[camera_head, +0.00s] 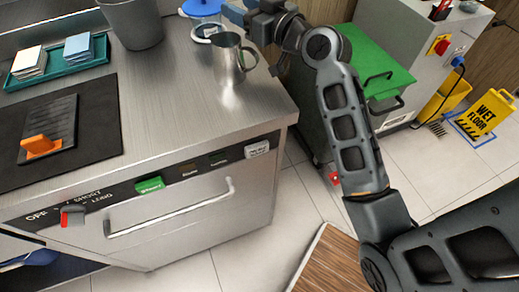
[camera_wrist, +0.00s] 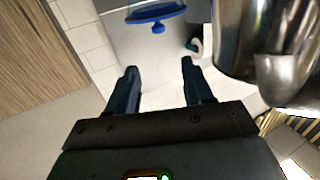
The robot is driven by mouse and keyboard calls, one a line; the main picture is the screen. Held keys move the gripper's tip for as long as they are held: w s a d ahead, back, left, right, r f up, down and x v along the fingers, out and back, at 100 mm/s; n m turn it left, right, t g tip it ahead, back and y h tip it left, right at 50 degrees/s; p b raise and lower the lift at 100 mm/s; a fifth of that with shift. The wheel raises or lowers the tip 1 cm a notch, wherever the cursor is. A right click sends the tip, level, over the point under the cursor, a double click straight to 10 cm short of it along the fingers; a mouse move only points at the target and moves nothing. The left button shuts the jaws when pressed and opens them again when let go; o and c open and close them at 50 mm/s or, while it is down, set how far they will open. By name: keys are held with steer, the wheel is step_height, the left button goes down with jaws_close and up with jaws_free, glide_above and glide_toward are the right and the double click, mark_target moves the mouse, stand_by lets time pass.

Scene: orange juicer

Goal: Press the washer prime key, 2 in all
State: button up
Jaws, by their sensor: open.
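The washer's front panel (camera_head: 105,200) runs below the steel counter in the head view. It carries a green key (camera_head: 150,185), two dark keys to its right, one of them here (camera_head: 219,157), and a pale grey key or plate (camera_head: 258,148) at the right end. The lettering on these is too small to read, so I cannot tell which is the prime key. A red knob (camera_head: 72,215) sits at the left by the words OFF, SHORT and LONG. My gripper (camera_head: 236,12) is above the counter's back right, away from the panel. In the wrist view my gripper (camera_wrist: 159,75) is open and empty.
A metal pitcher (camera_head: 230,62) stands close to my gripper and fills the wrist view's upper right (camera_wrist: 262,40). A blue-lidded container (camera_head: 203,8) is behind it. A handle bar (camera_head: 170,210) sticks out below the panel. A green-topped cart (camera_head: 368,62) stands to the right.

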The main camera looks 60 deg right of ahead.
jaws_close()
stand_by(1.5)
